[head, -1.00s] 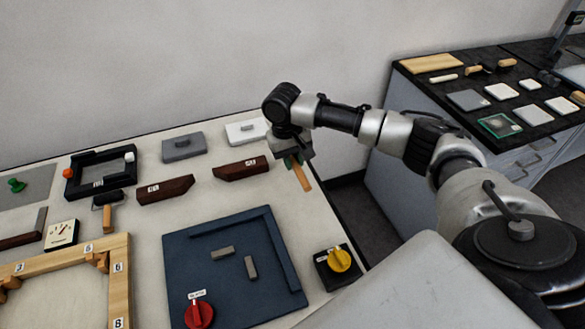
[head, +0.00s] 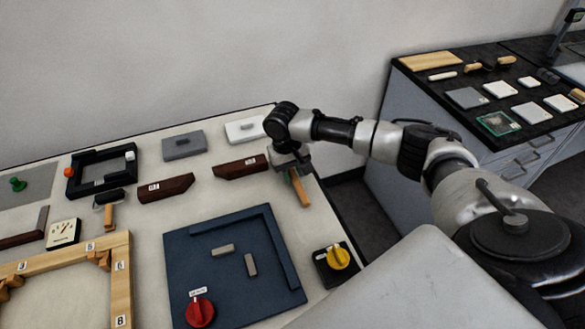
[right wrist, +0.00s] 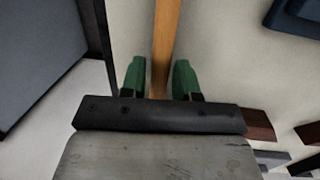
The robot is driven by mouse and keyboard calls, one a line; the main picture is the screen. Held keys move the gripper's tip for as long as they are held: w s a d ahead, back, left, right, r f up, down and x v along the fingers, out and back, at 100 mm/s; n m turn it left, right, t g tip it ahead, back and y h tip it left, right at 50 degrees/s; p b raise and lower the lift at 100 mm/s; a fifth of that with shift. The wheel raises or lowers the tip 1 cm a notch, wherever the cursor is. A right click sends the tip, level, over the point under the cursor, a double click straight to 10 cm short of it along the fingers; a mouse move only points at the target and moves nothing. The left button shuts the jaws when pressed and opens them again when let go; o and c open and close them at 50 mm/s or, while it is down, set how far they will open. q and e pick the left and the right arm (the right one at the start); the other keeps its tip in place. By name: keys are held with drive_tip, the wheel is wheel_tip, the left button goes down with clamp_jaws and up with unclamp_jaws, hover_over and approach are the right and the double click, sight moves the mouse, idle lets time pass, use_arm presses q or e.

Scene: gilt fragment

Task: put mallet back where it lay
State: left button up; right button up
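The mallet shows as a light wooden handle (head: 299,187) pointing toward the front of the pale table near its right edge. Its head is hidden beneath the gripper. My right gripper (head: 290,168) is at the far end of the handle, low over the table. In the right wrist view the handle (right wrist: 165,40) runs between the green fingers (right wrist: 160,78), which stand close on both sides of it. I cannot tell whether the mallet touches the table. My left gripper is not in view.
Dark red blocks (head: 166,188) and grey and white lidded plates (head: 184,146) lie left of the gripper. A blue board (head: 200,255) and a yellow knob (head: 338,258) are in front. Bare table lies between. A black-topped bench (head: 455,75) stands at right.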

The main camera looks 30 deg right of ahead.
drive_tip(key=shift+o, duration=1.1)
drive_tip(key=shift+r, duration=0.15)
wheel_tip(320, 180, up, 13)
drive_tip(key=w+a+b, duration=0.1)
drive_tip(key=shift+w+f+b, duration=0.15)
drive_tip(key=shift+f+b, duration=0.05)
drive_tip(key=shift+b, duration=0.15)
